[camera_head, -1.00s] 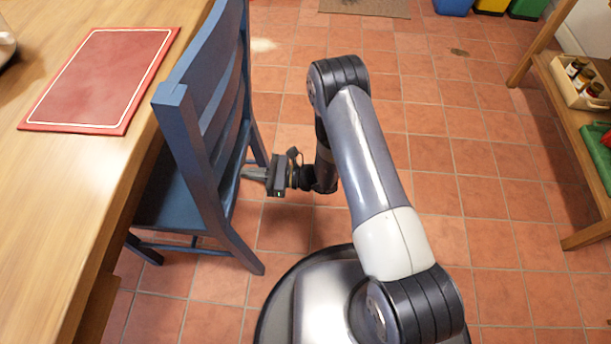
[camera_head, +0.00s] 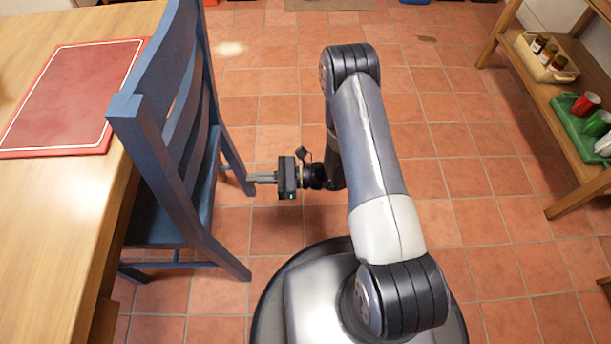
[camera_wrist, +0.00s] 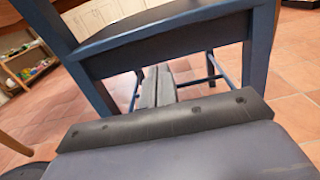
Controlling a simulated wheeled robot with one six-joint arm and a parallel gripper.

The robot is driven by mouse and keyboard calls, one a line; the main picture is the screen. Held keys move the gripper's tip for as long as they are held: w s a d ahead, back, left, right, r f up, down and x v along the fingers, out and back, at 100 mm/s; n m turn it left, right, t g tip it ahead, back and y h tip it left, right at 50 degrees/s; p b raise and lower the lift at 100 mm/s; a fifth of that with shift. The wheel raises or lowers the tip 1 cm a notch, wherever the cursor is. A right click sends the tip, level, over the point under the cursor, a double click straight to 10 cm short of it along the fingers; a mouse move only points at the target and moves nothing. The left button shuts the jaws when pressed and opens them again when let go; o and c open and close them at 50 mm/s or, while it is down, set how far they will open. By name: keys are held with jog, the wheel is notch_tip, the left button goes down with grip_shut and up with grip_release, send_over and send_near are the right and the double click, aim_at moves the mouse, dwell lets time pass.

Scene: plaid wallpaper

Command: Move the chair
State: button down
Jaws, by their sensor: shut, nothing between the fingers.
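The blue wooden chair (camera_head: 174,150) stands upright at the left in the head view, its slatted back toward my arm and its seat partly under the table. My gripper (camera_head: 255,177) is shut and empty, pointing left at the chair, just right of its back legs and below the level of the backrest top. In the wrist view the shut fingers (camera_wrist: 158,85) point under the chair's seat frame (camera_wrist: 180,40), between its legs. I cannot tell whether the fingertips touch the chair.
The wooden table (camera_head: 50,220) with a red placemat (camera_head: 75,95) fills the left side. A wooden shelf (camera_head: 555,95) with a jar box and a green tray (camera_head: 585,125) stands at the right. Tiled floor (camera_head: 470,200) is open between them.

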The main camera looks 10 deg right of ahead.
jog(key=shift+d, duration=0.75)
